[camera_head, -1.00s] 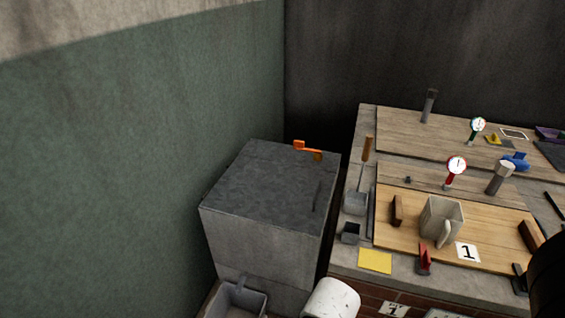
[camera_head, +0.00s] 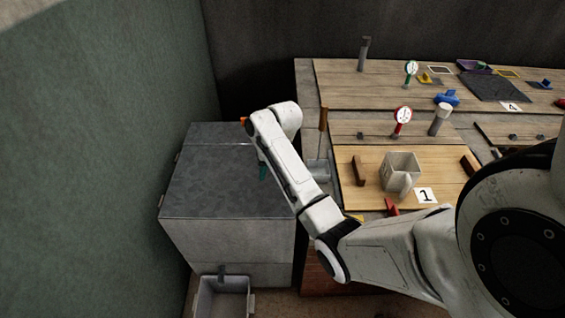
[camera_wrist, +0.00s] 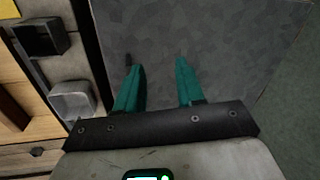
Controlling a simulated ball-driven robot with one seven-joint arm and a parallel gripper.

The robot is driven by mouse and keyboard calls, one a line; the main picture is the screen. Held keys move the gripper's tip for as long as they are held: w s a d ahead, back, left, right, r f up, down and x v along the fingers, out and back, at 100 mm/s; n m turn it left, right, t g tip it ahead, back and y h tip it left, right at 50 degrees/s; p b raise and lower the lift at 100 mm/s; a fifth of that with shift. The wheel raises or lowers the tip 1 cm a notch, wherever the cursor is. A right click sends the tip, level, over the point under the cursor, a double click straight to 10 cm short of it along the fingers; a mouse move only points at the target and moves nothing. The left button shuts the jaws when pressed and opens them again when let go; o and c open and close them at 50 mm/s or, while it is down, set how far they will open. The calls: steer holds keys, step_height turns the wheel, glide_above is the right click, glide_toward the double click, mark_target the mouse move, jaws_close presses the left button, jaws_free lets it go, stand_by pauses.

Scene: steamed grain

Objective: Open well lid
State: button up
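The well is a grey box at the left, and its lid (camera_head: 215,190) is a flat dark grey slab lying level on top. It also fills the upper wrist view (camera_wrist: 215,40). A small dark piece, perhaps a handle (camera_wrist: 128,61), shows on the lid by the left finger. An orange piece (camera_head: 243,120) at the lid's back edge is mostly hidden by my arm. My gripper (camera_wrist: 157,66) has two teal fingers set apart with nothing seen between them. In the head view it hangs over the lid's right part; contact is not clear.
A grey bucket (camera_head: 222,300) stands in front of the well. A workbench at the right carries a pale mug (camera_head: 401,172) and two gauges. A green wall stands close on the left. A grey container (camera_wrist: 72,98) lies beside the lid.

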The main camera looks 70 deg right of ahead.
steer(key=s+d+r+m, duration=0.2)
steer(key=s+d+r, duration=0.15)
steer(key=d, duration=0.55)
steer(key=x, duration=0.6)
steer(key=w+x, duration=0.1)
steer(key=x, duration=0.3)
steer(key=shift+d, duration=0.3)
jaws_close()
